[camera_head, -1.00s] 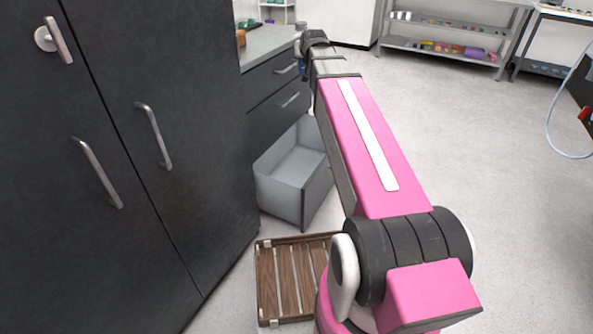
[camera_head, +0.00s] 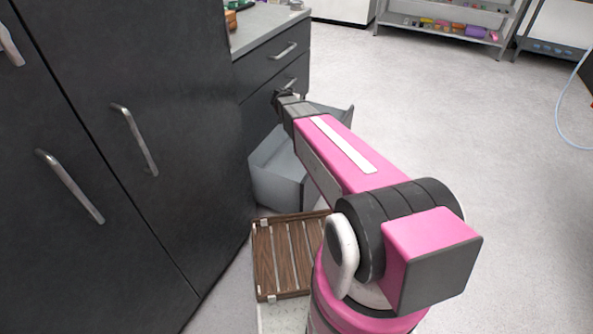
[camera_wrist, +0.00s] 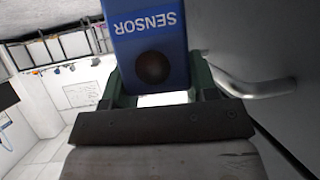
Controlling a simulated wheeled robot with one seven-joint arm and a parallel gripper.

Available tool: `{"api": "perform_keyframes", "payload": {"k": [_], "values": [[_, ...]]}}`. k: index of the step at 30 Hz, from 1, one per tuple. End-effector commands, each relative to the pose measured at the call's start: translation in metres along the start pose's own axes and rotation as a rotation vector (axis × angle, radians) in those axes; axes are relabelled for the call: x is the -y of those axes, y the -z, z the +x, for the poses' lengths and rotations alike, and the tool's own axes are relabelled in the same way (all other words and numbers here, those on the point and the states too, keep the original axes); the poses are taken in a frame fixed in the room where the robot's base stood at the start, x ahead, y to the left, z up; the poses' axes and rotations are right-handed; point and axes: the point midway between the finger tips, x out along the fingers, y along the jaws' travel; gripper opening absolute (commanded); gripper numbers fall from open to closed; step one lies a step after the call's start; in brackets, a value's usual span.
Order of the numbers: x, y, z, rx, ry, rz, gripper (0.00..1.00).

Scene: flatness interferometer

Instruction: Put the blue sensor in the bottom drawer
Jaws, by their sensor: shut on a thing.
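The blue sensor (camera_wrist: 148,50) has white "SENSOR" lettering and a dark round spot. In the wrist view it sits between the green fingers of my gripper (camera_wrist: 152,90), which is shut on it. In the head view my gripper (camera_head: 284,97) shows small and dark at the arm's far end, above the back part of the open bottom drawer; the sensor cannot be made out there. The bottom drawer (camera_head: 277,186) is a grey, open box pulled out from the dark cabinet. My arm hides part of it, and the part of its inside that shows looks empty.
Above the drawer are closed drawers with silver handles (camera_head: 284,50) under a grey counter (camera_head: 262,27). A tall dark cupboard (camera_head: 150,200) stands at left. A slatted wooden rack (camera_head: 285,262) lies in front of the drawer. Open floor (camera_head: 480,150) extends right.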

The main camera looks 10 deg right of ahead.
Motion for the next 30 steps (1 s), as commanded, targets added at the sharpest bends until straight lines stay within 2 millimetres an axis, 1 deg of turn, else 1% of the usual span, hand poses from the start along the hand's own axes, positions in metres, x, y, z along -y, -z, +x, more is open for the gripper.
{"api": "perform_keyframes", "payload": {"k": [1, 5, 6, 8, 9, 15, 18, 21, 24, 26, 29, 30], "values": [[0.004, -0.021, 0.014, 0.004, -0.019, 0.005, 0.23], [0.008, -0.07, 0.036, 0.003, -0.062, 0.028, 0.23], [0.01, -0.085, 0.043, 0.002, -0.073, 0.035, 0.23], [0.012, -0.109, 0.052, 0.003, -0.087, 0.043, 0.23], [0.013, -0.126, 0.058, 0.002, -0.097, 0.047, 0.23], [0.016, -0.201, 0.081, 0.001, -0.121, 0.063, 0.23], [0.017, -0.229, 0.087, 0.0, -0.124, 0.066, 0.23], [0.017, -0.247, 0.09, -0.001, -0.124, 0.067, 0.23], [0.017, -0.258, 0.093, -0.002, -0.123, 0.068, 0.23], [0.016, -0.26, 0.098, -0.002, -0.123, 0.068, 0.23], [0.012, -0.262, 0.114, -0.002, -0.123, 0.069, 0.23], [0.01, -0.263, 0.123, -0.002, -0.124, 0.069, 0.23]]}}
